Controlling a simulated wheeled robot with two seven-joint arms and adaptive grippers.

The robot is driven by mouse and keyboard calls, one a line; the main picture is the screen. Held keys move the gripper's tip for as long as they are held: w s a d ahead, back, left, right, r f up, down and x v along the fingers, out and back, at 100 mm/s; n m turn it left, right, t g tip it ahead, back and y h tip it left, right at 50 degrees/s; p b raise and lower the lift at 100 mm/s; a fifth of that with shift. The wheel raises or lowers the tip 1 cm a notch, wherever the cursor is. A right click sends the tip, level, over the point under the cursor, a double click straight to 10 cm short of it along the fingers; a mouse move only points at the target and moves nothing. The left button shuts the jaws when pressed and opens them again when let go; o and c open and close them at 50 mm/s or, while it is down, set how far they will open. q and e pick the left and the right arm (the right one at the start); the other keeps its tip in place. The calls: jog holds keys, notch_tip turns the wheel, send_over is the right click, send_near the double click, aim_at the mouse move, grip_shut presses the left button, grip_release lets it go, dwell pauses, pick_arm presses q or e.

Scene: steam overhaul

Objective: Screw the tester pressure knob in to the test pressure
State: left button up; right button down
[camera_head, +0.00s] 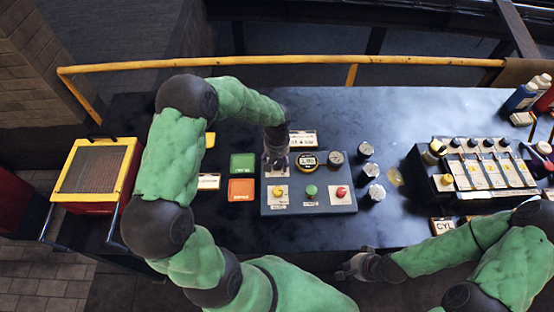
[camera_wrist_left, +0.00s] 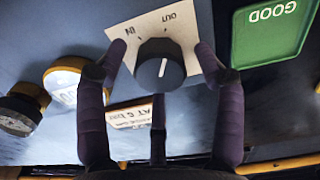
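The black tester pressure knob (camera_wrist_left: 161,68), with a white pointer line, sits on a cream plate (camera_wrist_left: 128,57) marked IN and OUT in the left wrist view. My left gripper (camera_head: 275,167) is over the left part of the grey-blue tester panel (camera_head: 331,201); it hides the knob in the head view. In the wrist view its fingers (camera_wrist_left: 162,52) are spread on both sides of the knob, with gaps showing, and a third finger points at it from below. The yellow-rimmed digital gauge (camera_head: 307,161) is right of the gripper; its reading is too small to read. My right gripper (camera_head: 350,267) hangs near the front table edge, fingers unclear.
A green GOOD mat (camera_head: 242,163) and an orange mat (camera_head: 241,190) lie left.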

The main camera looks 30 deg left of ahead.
pick_arm(q)
jog(key=c, duration=0.9)
jog(key=shift+m, duration=0.3)
